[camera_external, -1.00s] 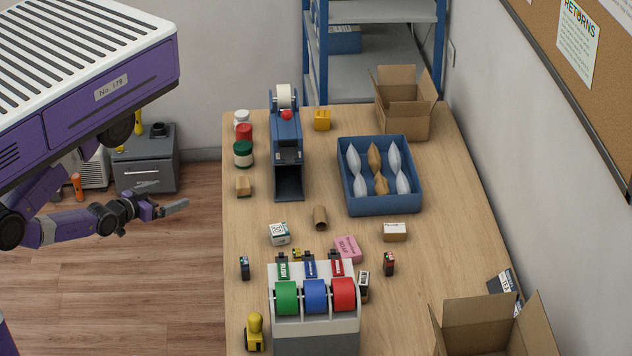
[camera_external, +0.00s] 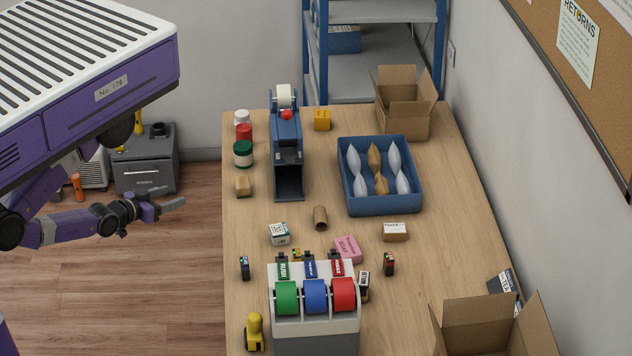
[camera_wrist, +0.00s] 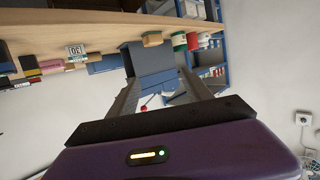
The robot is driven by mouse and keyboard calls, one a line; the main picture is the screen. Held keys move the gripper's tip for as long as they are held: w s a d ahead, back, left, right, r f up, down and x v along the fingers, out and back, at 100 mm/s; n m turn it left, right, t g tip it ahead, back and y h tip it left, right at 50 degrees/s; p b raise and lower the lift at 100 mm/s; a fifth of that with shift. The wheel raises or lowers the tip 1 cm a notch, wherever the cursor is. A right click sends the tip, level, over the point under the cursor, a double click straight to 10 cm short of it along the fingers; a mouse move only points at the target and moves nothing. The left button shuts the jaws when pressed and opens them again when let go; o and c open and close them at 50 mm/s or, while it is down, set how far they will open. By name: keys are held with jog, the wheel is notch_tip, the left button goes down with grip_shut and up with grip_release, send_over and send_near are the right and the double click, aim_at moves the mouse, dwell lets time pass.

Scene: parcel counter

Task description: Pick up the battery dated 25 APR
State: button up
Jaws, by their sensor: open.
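Several small block-shaped batteries stand on the counter around the tape dispenser: a dark one (camera_external: 245,267) to its left, a black and red one (camera_external: 388,264) to its right, and a black and white one (camera_external: 363,285) against its right side. A yellow and black one (camera_external: 297,254) is partly hidden behind the dispenser. Their dates are too small to read, so I cannot tell which says 25 APR. My gripper (camera_external: 178,203) is open and empty, left of the counter and clear of it. In the wrist view its fingers (camera_wrist: 162,88) are spread.
The tape dispenser (camera_external: 315,335) with green, blue and red rolls stands at the front of the counter (camera_external: 440,250). A pink box (camera_external: 347,248), white box (camera_external: 279,233), cardboard tube (camera_external: 320,217) and blue tray (camera_external: 385,207) lie beyond. An open carton (camera_external: 478,325) stands front right.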

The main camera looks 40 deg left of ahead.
jog(key=w+d+f+m+h+b, duration=0.1)
jog(key=d+f+m+h+b, duration=0.1)
jog(key=d+f+h, duration=0.3)
jog(key=m+g+h+b, duration=0.3)
jog(key=m+g+b, duration=0.1)
jog(key=m+g, duration=0.15)
send_near(256, 275)
jog(key=shift+w+d+r+m+t, duration=0.1)
jog(key=shift+w+d+m+t, duration=0.1)
jog(key=shift+d, duration=0.15)
jog(key=shift+w+d+m+t, duration=0.1)
jog(key=shift+d+m+t, duration=0.05)
jog(key=shift+d, duration=0.25)
jog(key=shift+d+r, duration=0.25)
jog(key=shift+r, duration=0.15)
jog(key=shift+p+x, duration=0.4)
jog(key=shift+x, duration=0.7)
jog(key=shift+w+a+p+x, duration=0.15)
jog(key=shift+p+x, duration=0.2)
jog(key=shift+x, duration=1.05)
jog(key=shift+w+a+p+x, duration=0.15)
jog(key=shift+p+x, duration=0.2)
jog(key=shift+x, duration=1)
jog(key=shift+r, duration=0.1)
grip_shut()
